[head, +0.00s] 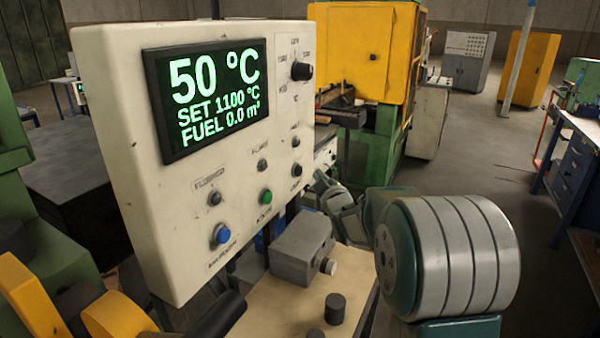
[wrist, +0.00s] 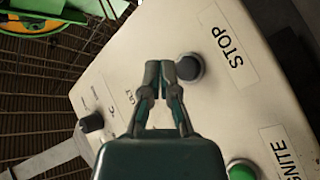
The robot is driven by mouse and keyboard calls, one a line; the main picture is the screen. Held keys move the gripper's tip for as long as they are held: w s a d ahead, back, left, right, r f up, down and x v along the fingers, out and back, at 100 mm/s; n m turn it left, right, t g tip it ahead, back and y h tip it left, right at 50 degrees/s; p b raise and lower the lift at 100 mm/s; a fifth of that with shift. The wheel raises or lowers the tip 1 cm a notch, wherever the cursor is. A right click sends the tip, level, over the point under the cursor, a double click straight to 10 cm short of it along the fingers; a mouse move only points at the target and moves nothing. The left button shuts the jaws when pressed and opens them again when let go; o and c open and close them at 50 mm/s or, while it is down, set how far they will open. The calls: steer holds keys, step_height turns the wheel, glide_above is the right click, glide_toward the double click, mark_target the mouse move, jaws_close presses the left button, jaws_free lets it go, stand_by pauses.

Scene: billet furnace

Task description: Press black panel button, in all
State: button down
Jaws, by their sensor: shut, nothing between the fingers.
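In the wrist view my gripper (wrist: 172,72) is shut and empty. Its fingertips overlap the edge of a round black button (wrist: 191,67) next to a STOP label (wrist: 231,49) on a pale panel (wrist: 240,98). I cannot tell whether the tips touch the button. In the head view a cream panel (head: 112,120) carries a lit display (head: 213,98) and several small dark buttons, one at its lower left (head: 215,198). My fingertips are not clearly visible there, and I cannot tell which head-view button is the STOP one.
In the head view a blue button (head: 221,235) and a grey box (head: 302,248) are close by.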

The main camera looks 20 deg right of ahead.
steer(key=shift+s+d, duration=0.9)
steer(key=s+a+f+m+g, duration=0.1)
steer(key=s+a+m+g, duration=0.2)
steer(key=s, duration=0.9)
steer(key=s+a+f+m+g, duration=0.2)
steer(key=s+a+g, duration=0.3)
steer(key=s, duration=0.8)
steer(key=s+a+f+m+g, duration=0.2)
steer(key=s+a+m+g, duration=0.2)
steer(key=s, duration=0.9)
steer(key=shift+a+m+g, duration=0.3)
steer(key=shift+a+g, duration=0.3)
steer(key=shift+a, duration=0.55)
steer(key=shift+f, duration=0.1)
